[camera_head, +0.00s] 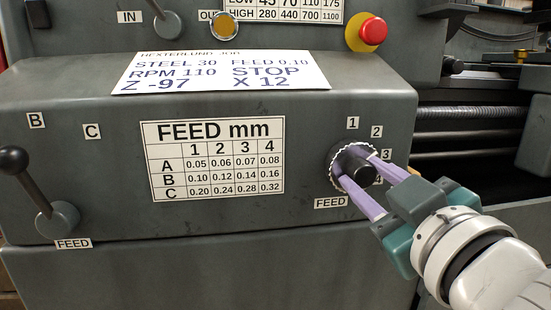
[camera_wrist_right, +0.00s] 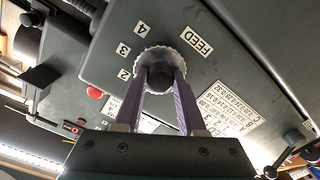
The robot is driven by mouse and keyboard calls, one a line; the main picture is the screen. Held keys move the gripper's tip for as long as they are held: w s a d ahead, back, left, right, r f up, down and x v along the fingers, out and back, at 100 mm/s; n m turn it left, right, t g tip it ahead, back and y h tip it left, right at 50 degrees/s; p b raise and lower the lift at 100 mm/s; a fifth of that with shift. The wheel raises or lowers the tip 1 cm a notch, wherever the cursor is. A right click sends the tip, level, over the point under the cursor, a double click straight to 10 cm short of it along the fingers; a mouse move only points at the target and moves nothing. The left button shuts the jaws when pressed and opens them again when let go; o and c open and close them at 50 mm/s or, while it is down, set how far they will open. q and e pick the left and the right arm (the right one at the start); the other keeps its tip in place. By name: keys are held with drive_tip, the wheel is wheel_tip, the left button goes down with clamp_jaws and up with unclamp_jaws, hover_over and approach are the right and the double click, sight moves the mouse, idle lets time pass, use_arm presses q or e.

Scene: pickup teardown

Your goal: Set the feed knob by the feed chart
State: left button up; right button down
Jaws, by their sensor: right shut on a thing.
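The round feed knob (camera_head: 365,175) is dark with a pale notched rim, on the right of the grey front panel. Labels 1, 2, 3 and a partly covered 4 surround it, with FEED below. My right gripper (camera_head: 358,172) is shut on the knob, its purple fingers on either side. The right wrist view also shows the knob (camera_wrist_right: 158,76) between the fingers (camera_wrist_right: 157,88). I cannot tell which number it points to. The feed chart (camera_head: 213,160) reads 0.10 at row B, column 1. The job card (camera_head: 222,72) above reads FEED 0.10. My left gripper is not in view.
A feed lever (camera_head: 38,190) with a black ball stands at the left near labels B (camera_head: 36,121) and C (camera_head: 92,131). A red button (camera_head: 372,31) on yellow sits above the card. Horizontal machine rods (camera_head: 465,125) run at the right.

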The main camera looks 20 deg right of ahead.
drive_tip(key=n+p, duration=0.1)
drive_tip(key=n, duration=0.3)
drive_tip(key=shift+r+p, duration=0.15)
drive_tip(key=shift+p, duration=0.25)
drive_tip(key=n, duration=0.3)
drive_tip(key=shift+n+p, duration=0.3)
drive_tip(key=shift+p, duration=0.05)
drive_tip(key=shift+n, duration=1)
drive_tip(key=c, duration=0.5)
unclamp_jaws()
